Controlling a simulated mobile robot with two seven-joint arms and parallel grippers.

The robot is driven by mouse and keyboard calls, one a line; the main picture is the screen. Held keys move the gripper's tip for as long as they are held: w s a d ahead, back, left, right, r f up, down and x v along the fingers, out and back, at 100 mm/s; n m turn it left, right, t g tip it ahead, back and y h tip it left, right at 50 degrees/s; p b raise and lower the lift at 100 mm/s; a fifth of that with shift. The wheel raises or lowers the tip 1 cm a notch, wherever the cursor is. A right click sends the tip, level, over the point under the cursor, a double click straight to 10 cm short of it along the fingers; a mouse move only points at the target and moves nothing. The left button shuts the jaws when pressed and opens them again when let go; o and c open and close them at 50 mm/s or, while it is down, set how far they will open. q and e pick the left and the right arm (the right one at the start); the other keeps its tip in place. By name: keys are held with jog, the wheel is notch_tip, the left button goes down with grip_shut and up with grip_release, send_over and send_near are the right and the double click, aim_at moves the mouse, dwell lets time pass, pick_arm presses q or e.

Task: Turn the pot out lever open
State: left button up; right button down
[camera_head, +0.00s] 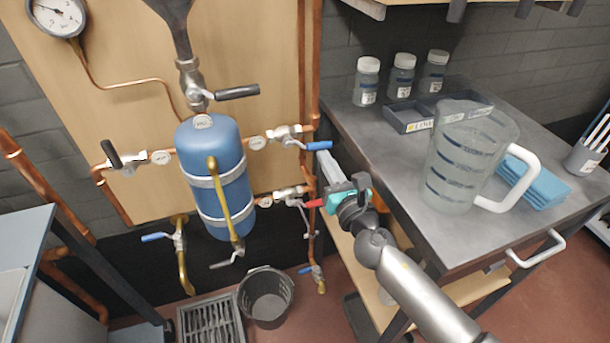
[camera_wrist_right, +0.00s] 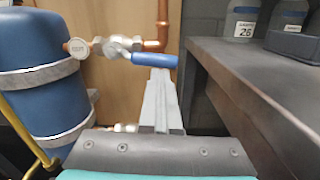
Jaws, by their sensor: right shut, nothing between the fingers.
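The pot is a blue tank (camera_head: 212,178) with pale metal bands, standing upright before a wooden panel; it also shows in the wrist view (camera_wrist_right: 40,75). At its upper right a valve has a blue lever (camera_head: 318,146) pointing right, roughly in line with the copper pipe; the lever (camera_wrist_right: 154,60) is close in the wrist view. A round tag (camera_wrist_right: 77,47) beside this valve is too small to read surely. My right gripper (camera_head: 325,160) is shut and empty, its fingertips (camera_wrist_right: 160,75) just below the blue lever; contact cannot be told. My left gripper is out of view.
A red lever (camera_head: 315,203) sits lower, close to my right gripper. Black levers are at the top (camera_head: 237,92) and left (camera_head: 112,153). A grey bench (camera_head: 400,178) to the right carries a measuring jug (camera_head: 462,160) and bottles; its edge is near my right arm. A bucket (camera_head: 266,297) stands below.

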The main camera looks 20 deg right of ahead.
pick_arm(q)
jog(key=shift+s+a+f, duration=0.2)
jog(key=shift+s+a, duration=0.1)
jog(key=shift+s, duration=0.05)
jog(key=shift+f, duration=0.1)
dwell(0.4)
